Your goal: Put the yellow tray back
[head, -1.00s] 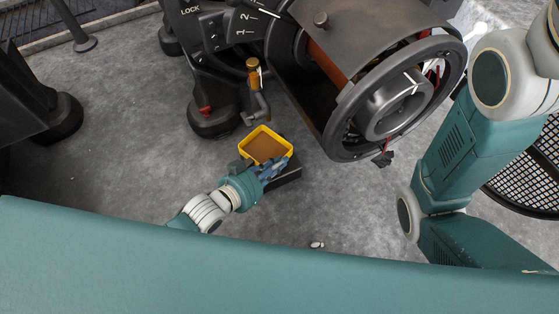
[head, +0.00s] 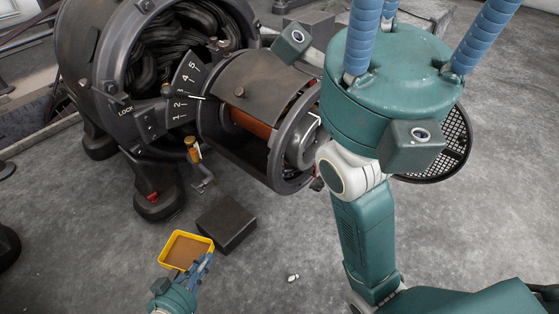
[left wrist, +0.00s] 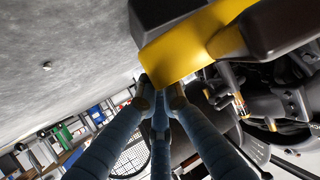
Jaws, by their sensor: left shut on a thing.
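The yellow tray (head: 196,235) has a brown inside and shows at the lower left of the head view. My left gripper (head: 205,263) is shut on the tray's near right edge. In the left wrist view its blue fingers (left wrist: 160,98) meet at the yellow wall of the tray (left wrist: 185,50). A dark block (head: 227,224) is on the floor just right of the tray in the head view. I cannot tell the tray's exact height over the floor. My right gripper (head: 420,45) is close to the head camera, its blue fingers pointing up and its fingertips cut off by the frame.
A large dark dynamo (head: 170,70) with a numbered dial (head: 185,100) fills the upper left of the head view. A small white object (head: 293,278) lies on the floor. The grey floor at lower right is mostly clear.

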